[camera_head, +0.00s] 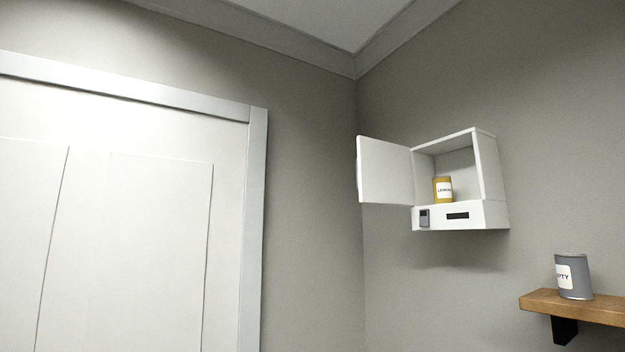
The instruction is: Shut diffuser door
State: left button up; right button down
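The diffuser (495,185) is a small white box mounted on the right-hand wall, right of the room corner. Its white door (384,170) is hinged on the left side of the box and stands wide open, swung out to the left. A yellow can (443,190) with a white label, partly readable as "LEMON", stands upright inside the box. The lower front has a small grey panel (424,218) and a dark slot (458,216). Neither of my grippers is in view.
A wooden shelf (600,308) on a black bracket is on the wall at the lower right. A grey can (576,283) with a label ending in "PTY" stands on it. A white panelled room door (150,220) fills the left. The space around the diffuser door looks clear.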

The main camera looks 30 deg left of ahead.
aim_at(380, 174)
jog(key=i+u, duration=0.1)
jog(key=u, duration=0.7)
